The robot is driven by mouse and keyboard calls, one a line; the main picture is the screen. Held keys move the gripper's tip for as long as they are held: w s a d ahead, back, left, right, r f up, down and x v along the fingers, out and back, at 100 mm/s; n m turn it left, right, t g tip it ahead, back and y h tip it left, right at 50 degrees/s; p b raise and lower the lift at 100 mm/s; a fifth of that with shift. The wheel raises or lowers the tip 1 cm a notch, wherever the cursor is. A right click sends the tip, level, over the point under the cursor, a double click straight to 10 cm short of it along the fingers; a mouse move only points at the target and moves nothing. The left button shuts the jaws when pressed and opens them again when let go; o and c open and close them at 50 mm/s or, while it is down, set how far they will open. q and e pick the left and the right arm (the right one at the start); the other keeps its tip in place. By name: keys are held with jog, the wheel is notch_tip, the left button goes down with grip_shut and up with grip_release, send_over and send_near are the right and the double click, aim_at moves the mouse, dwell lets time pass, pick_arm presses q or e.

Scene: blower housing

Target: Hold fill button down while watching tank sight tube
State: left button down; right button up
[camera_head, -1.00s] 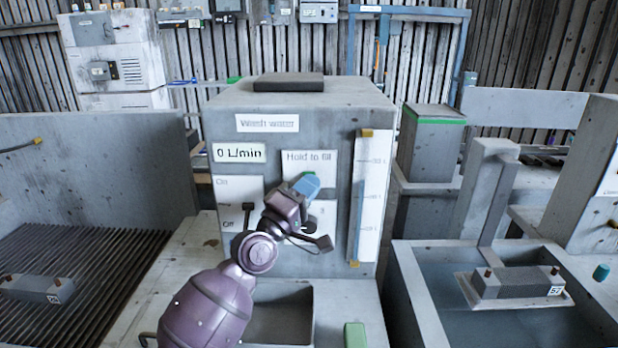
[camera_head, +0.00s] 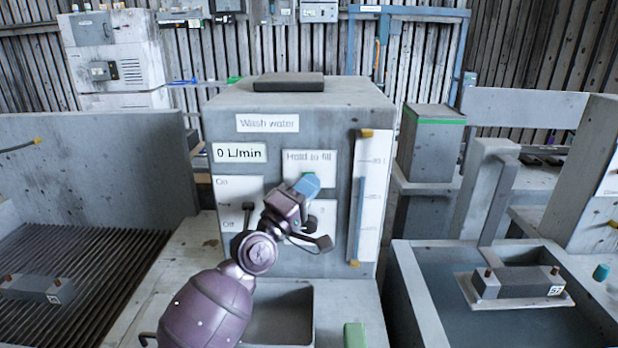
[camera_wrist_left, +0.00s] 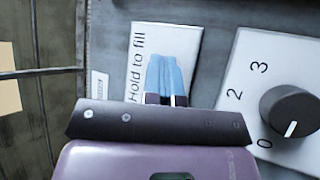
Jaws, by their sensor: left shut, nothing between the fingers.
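The grey wash-water cabinet (camera_head: 225,115) stands in the middle of the head view. Its white "Hold to fill" label plate (camera_head: 322,160) also shows in the left wrist view (camera_wrist_left: 140,55). My left gripper (camera_head: 306,184) is shut, its blue fingers over this plate. The tank sight tube (camera_head: 361,205) stands upright on a white scale to the right, with a blue column reaching about mid-scale. My right gripper is out of view.
The flow display (camera_head: 239,153) reads 0 L/min. A black knob (camera_wrist_left: 290,112) on a numbered plate sits beside the fingers, pointing near 0. An on/off lever (camera_head: 248,210) is left of my wrist. An open basin (camera_head: 282,318) lies below.

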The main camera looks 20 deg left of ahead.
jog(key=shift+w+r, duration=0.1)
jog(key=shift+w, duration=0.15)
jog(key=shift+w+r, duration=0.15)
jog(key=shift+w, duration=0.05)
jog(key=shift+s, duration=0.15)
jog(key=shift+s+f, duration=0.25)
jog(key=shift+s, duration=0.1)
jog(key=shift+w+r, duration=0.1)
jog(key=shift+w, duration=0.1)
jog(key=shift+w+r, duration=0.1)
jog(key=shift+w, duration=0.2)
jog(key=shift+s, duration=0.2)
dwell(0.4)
